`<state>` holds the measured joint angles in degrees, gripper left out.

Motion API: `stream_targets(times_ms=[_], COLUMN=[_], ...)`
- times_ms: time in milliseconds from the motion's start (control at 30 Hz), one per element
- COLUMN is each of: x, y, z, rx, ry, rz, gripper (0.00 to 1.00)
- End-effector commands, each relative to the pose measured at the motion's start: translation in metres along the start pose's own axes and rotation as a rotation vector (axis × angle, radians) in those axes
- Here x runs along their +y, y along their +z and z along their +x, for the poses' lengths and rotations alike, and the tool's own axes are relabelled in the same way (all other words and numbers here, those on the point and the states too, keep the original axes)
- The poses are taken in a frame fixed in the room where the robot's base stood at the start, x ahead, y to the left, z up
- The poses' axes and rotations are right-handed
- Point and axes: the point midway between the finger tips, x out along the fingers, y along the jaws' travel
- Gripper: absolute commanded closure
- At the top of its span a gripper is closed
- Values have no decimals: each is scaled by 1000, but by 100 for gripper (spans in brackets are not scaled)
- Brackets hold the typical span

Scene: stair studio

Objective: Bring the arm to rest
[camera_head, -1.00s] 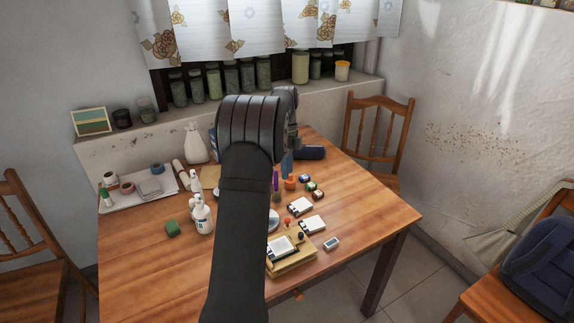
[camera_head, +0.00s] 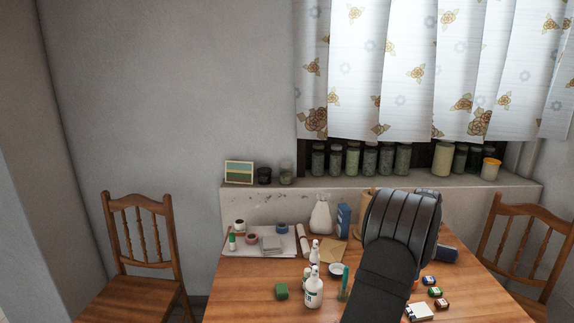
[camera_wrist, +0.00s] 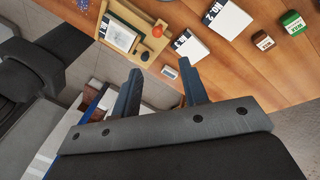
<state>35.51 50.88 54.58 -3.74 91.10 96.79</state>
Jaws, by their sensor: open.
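My gripper (camera_wrist: 162,88) shows in the wrist view with its two blue-grey fingers apart and nothing between them. It is above the table's edge, apart from the things on the table. In the head view my dark arm rises from the bottom and covers part of the wooden table (camera_head: 240,290); the gripper itself is hidden there.
A wooden stand (camera_wrist: 125,32), white boxes (camera_wrist: 228,18) and small bottles (camera_wrist: 263,40) lie near my gripper. Chairs (camera_head: 140,250) flank the table.

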Motion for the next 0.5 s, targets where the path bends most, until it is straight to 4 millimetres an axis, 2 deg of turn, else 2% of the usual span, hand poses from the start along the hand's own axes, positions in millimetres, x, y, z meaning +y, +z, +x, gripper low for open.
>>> stream_targets(times_ms=[100,500], x=[1,2], y=[0,0], z=[25,103], rx=[0,-1], ry=[5,5], rz=[0,0], gripper=[60,60])
